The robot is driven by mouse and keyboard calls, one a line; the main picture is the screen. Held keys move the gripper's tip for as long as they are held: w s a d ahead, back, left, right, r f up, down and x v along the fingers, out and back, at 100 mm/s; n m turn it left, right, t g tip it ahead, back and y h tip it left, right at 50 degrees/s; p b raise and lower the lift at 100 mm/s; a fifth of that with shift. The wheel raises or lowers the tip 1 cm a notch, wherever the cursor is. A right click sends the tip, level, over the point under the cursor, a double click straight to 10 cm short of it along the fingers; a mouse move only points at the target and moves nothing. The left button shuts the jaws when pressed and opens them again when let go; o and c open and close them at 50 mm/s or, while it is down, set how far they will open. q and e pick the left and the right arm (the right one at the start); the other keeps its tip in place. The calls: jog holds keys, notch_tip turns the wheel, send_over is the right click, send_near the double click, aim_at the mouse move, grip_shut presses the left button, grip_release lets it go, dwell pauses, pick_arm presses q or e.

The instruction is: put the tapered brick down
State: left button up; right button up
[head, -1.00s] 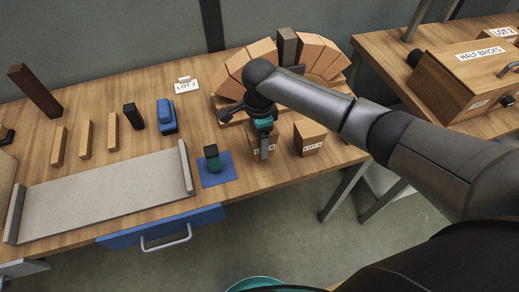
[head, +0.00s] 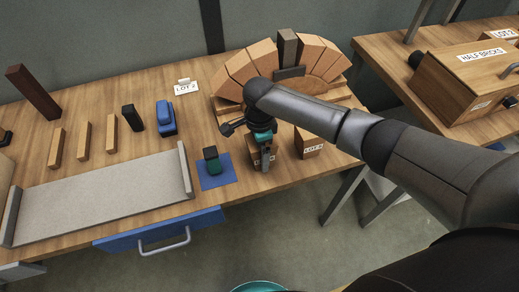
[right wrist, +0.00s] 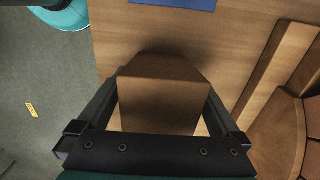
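My right gripper (head: 265,158) is over the front part of the workbench, pointing down. It is shut on the tapered brick (head: 256,146), a tan brick with a white label, partly hidden behind the fingers. In the right wrist view the brick (right wrist: 160,106) sits between the two fingers (right wrist: 163,95), with its sides narrowing. Whether its underside touches the bench is hard to tell. A second labelled tan brick (head: 309,145) stands just to the right. My left gripper is not in view.
A brick arch (head: 243,70) with a dark centre brick stands behind. The bench edge is close.

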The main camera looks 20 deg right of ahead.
jog(key=shift+r, duration=0.1)
notch_tip(320, 180, up, 12)
jog(key=p, duration=0.3)
jog(key=shift+r, duration=0.1)
dwell(1.9)
